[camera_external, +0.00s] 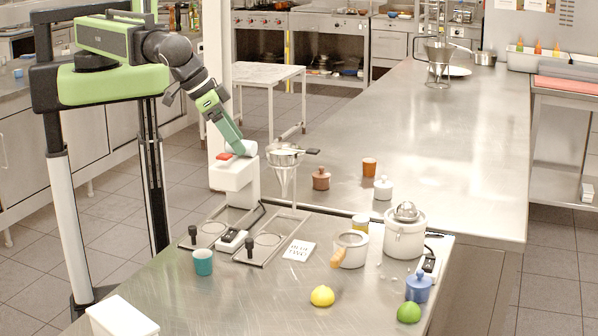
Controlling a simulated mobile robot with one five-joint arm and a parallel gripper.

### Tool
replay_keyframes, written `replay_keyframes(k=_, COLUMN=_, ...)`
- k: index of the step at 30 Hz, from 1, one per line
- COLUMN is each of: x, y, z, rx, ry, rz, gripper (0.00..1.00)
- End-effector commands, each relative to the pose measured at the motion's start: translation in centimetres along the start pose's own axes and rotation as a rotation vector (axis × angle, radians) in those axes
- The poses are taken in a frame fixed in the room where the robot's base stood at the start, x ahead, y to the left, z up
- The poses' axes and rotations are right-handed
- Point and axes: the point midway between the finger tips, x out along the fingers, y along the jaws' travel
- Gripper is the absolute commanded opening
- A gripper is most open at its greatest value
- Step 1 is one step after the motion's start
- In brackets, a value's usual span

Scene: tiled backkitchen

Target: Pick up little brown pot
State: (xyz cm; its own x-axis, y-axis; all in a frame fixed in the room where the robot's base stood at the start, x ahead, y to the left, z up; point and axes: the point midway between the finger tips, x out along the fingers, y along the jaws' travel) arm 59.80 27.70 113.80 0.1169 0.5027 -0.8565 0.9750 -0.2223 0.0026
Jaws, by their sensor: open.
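The little brown pot (321,179), small and rounded with a knobbed lid, stands upright on the steel counter just right of the funnel stand. My arm reaches in from the upper left. My gripper (309,153) extends to the right from the wrist, above the counter and in front of or over the funnel's top. It is open and appears empty, small in the picture. It is above and slightly left of the brown pot, apart from it. The exact height and depth between them are hard to tell.
A metal funnel stand (283,182) and a white machine with a red button (234,174) are close to my arm. An orange-brown cup (369,165) and a white lidded pot (383,188) stand right of the brown pot. The counter behind is mostly clear.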

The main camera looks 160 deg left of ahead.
Motion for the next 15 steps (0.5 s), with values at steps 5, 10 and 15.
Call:
replay_keyframes(k=5, x=2.2, y=-6.3, z=-7.5, rx=-0.108, ry=0.026, rz=-0.065, gripper=0.73)
replay_keyframes(k=10, x=6.4, y=-12.3, z=-10.6, rx=-0.100, ry=-0.051, rz=-0.078, gripper=0.73)
replay_keyframes(k=15, x=9.8, y=-18.8, z=-13.3, rx=-0.094, ry=-0.119, rz=-0.065, gripper=0.73)
